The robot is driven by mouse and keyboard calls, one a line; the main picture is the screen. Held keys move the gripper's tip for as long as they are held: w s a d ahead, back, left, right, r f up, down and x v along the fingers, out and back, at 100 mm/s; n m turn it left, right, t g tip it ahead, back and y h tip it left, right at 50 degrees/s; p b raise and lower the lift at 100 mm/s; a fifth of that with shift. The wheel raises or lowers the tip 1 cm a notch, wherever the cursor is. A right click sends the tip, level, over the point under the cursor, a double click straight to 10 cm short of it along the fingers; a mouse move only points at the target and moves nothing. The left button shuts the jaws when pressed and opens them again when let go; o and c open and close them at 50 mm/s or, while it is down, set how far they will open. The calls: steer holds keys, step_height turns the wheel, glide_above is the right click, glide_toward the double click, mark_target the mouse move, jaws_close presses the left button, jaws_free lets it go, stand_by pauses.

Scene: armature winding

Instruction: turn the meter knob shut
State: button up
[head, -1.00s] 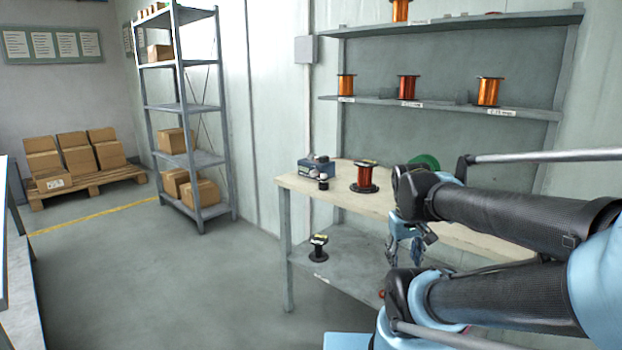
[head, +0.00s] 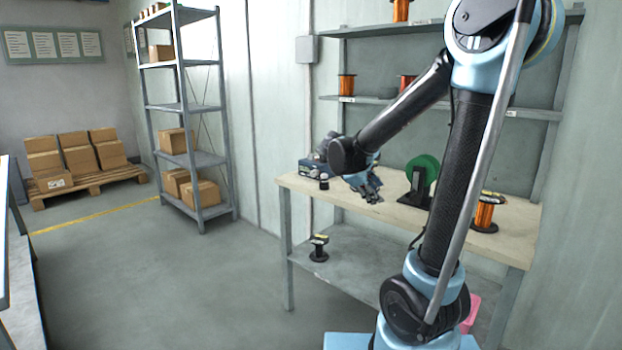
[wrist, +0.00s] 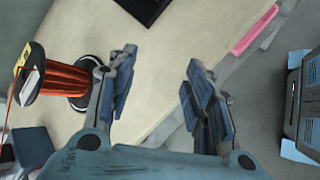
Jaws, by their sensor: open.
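A blue box (head: 309,168), which I take for the meter, sits at the left end of the workbench (head: 410,207). Its knob cannot be made out in the head view, and my arm covers its right part. My gripper (head: 372,196) hangs above the left part of the bench, to the right of the box. In the wrist view my gripper (wrist: 160,62) is open, with nothing between its fingers. A dark blue corner (wrist: 32,148) at the lower left of the wrist view may be the meter.
A copper-wire spool (wrist: 62,80) stands close beside the left finger. A small dark item (head: 323,183) stands before the box. A green disc on a black stand (head: 424,168) and an orange spool (head: 487,212) are on the bench further right. Another spool (head: 319,248) is on the lower shelf.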

steer(key=w+a+n+t, duration=0.1)
steer(key=w+a, duration=0.1)
steer(key=a, duration=0.1)
steer(key=w+a+n+h, duration=0.1)
steer(key=w+a+n, duration=0.1)
steer(key=w+a, duration=0.1)
steer(key=w+a+n+t, duration=0.1)
steer(key=w+a, duration=0.1)
steer(key=a, duration=0.1)
steer(key=shift+w+r+t+h, duration=0.3)
steer(key=w+a+n+t, duration=0.2)
steer(key=w+a+n, duration=0.1)
steer(key=a, duration=0.5)
steer(key=n+t+h, duration=0.2)
steer(key=n+t, duration=0.3)
steer(key=n, duration=0.1)
glide_toward(312, 174)
steer(key=x, duration=0.9)
steer(key=c, duration=1.1)
